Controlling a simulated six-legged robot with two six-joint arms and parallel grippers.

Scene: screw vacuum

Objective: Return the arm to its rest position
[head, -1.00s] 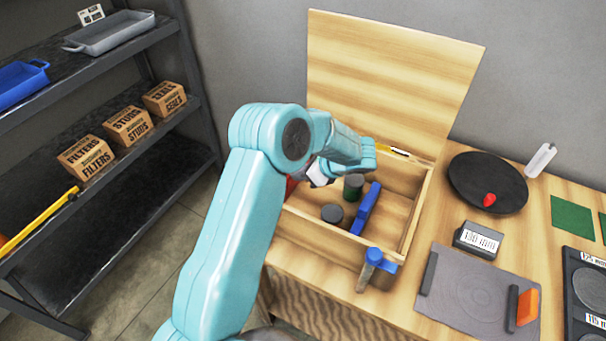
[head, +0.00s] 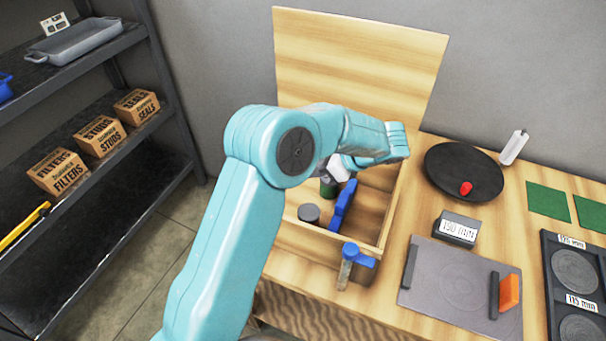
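My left arm (head: 225,235) rises from the bottom left and bends at the elbow. Its wrist (head: 390,145) hangs over the open wooden box at the back of the bench. A pale part of my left gripper (head: 336,168) shows below the forearm, above the box. The forearm hides most of this gripper, so its fingers and anything between them cannot be seen. My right arm is not in view.
The wooden box has a raised lid (head: 360,60) and holds a green cylinder (head: 328,188), a dark cylinder (head: 309,213) and a blue tool (head: 343,205). A blue-topped fitting (head: 350,258) is at its front. A black disc (head: 455,165) and grey mat (head: 445,300) are right. Shelves (head: 120,170) stand left.

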